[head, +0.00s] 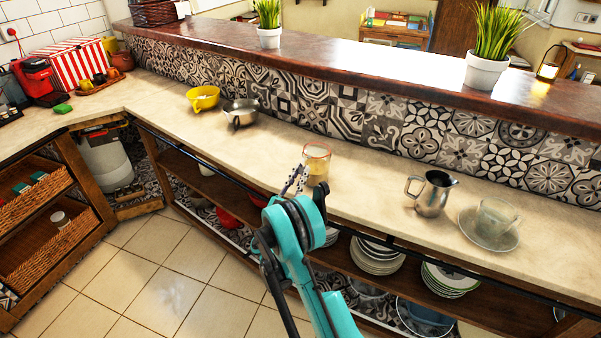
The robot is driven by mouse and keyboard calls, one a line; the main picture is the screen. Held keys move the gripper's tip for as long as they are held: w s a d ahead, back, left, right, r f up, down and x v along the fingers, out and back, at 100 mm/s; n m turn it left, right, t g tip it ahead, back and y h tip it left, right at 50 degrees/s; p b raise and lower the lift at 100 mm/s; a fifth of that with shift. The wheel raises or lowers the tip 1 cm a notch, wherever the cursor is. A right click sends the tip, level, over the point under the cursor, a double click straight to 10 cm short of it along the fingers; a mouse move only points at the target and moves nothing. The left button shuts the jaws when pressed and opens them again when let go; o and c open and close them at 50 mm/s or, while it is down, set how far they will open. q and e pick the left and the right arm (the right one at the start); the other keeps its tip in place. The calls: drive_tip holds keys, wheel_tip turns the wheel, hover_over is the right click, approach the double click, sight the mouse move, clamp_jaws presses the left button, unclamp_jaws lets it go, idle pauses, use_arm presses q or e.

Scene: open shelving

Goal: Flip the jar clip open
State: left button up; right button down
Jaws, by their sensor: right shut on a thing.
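The glass jar (317,165) stands upright on the counter, in the middle of the head view. It has a reddish rim and pale yellowish contents. My right gripper (302,177) reaches up from below, at the near left side of the jar. It is shut on the jar clip at the jar's side. The clip itself is too small and too covered by the fingers to make out. My left gripper is not in view.
On the beige counter (370,176), a metal pitcher (432,194) and a glass cup (494,218) on a saucer (489,232) stand to the right. Plates (377,257) fill the shelf below.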

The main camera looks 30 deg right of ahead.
sight(301, 171)
idle(0.5)
drive_tip(key=c, duration=1.5)
unclamp_jaws()
wheel_tip(301, 171, up, 10)
drive_tip(key=shift+f, duration=0.1)
